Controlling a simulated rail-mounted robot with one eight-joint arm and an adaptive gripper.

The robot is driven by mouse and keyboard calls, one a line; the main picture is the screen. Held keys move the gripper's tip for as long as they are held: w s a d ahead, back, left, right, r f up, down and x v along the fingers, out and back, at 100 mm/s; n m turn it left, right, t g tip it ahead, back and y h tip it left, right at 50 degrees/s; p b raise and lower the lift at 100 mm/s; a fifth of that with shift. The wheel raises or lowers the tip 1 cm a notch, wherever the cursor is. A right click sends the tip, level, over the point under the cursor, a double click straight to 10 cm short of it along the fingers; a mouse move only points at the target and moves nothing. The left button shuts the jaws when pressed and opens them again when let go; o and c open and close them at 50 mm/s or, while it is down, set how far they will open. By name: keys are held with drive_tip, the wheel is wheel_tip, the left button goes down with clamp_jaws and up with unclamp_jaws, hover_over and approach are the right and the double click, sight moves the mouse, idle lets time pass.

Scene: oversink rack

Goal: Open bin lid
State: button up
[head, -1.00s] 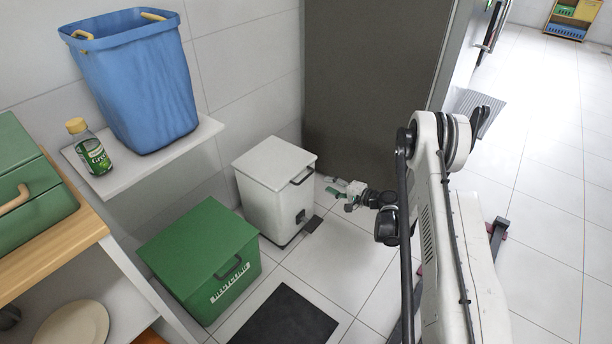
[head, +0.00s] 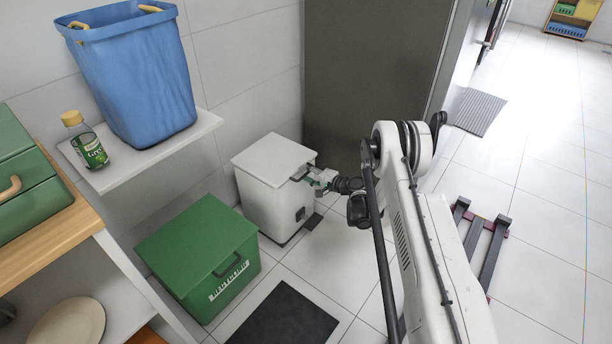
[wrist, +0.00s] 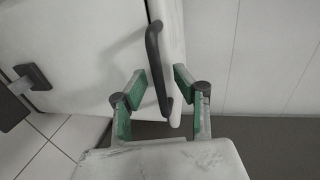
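A white bin (head: 270,208) stands on the floor by the wall with its flat lid (head: 274,158) down. The lid has a dark bar handle (wrist: 153,60) at its front edge. My gripper (head: 314,178) is at the bin's upper right front, by this handle. In the wrist view, my gripper's green fingers (wrist: 160,82) are spread apart. The handle shows between the fingers, with gaps on both sides; I cannot tell whether it is fully within their reach in depth.
A closed green recycling bin (head: 195,250) stands left of the white bin. A shelf (head: 190,140) above holds a blue basket (head: 140,75) and a bottle (head: 85,140). A dark mat (head: 283,318) lies in front. A dark grey panel (head: 370,80) rises behind.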

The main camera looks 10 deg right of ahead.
clamp_jaws()
idle(0.4)
